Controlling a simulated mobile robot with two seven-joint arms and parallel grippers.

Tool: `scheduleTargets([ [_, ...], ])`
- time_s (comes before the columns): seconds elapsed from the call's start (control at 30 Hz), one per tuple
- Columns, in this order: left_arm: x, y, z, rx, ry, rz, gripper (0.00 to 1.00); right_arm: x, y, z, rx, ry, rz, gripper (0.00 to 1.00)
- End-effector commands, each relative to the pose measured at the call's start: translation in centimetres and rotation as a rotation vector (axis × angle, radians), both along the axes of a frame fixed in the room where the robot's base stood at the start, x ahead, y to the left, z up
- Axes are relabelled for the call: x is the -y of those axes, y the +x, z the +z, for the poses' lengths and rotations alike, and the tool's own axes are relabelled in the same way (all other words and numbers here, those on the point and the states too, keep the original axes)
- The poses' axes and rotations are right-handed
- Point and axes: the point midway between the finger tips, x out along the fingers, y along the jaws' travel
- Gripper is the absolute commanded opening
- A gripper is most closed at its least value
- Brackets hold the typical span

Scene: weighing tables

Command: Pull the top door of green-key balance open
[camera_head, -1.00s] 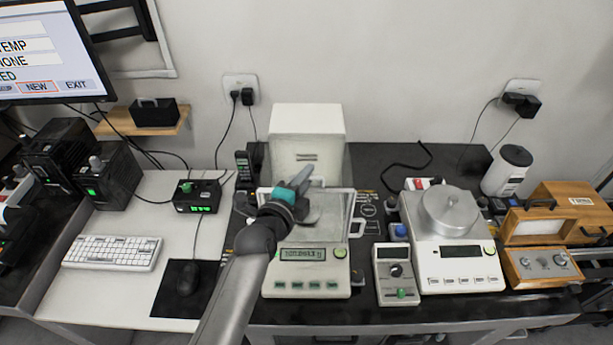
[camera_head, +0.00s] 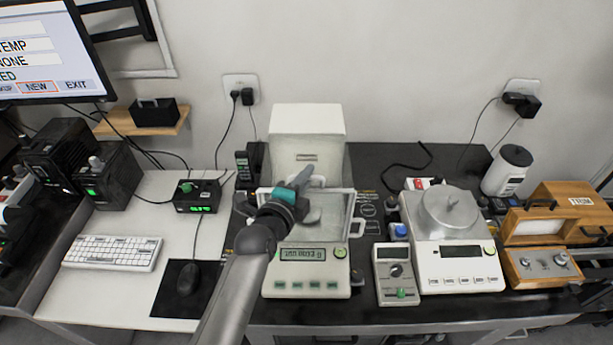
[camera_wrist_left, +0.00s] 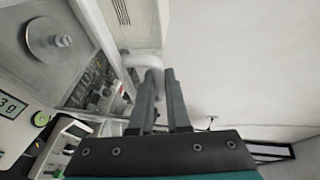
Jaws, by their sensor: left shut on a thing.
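The green-key balance (camera_head: 305,286) stands on the dark table, with green keys below a lit display and a clear-walled weighing chamber behind. Its tall white rear housing (camera_head: 307,125) rises at the back. My left gripper (camera_head: 303,177) is over the chamber top, shut on the white handle of the top door. This handle (camera_wrist_left: 143,60) shows at the fingertips in the left wrist view; the fingers partly hide it. The round weighing pan (camera_wrist_left: 55,40) shows inside the chamber. How far the door stands open is hard to tell. My right gripper is not in view.
A white balance (camera_head: 455,265) with a round metal pan stands to the right, beside a small keyed box (camera_head: 397,275). A wooden-cased instrument (camera_head: 545,225) is farther right. A keyboard (camera_head: 112,253) and mouse (camera_head: 188,278) lie on the white table at left.

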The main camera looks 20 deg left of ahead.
Motion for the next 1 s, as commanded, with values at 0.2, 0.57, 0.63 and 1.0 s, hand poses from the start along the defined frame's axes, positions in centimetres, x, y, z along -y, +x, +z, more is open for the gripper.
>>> scheduleTargets([
  [0.2, 0.0, 0.0, -0.1, -0.002, 0.0, 0.0, 0.0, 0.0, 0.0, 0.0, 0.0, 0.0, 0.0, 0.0],
  [0.57, 0.0, 0.0, -0.1, -0.002, 0.0, 0.0, 0.0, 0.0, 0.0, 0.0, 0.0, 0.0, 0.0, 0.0],
  [0.63, -0.1, 0.2, -0.1, -0.002, 0.001, 0.0, 0.0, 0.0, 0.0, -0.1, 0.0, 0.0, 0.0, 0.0],
  [1.0, -1.6, 5.5, -0.2, 0.004, 0.007, -0.001, 0.0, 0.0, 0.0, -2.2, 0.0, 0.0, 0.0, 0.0],
])
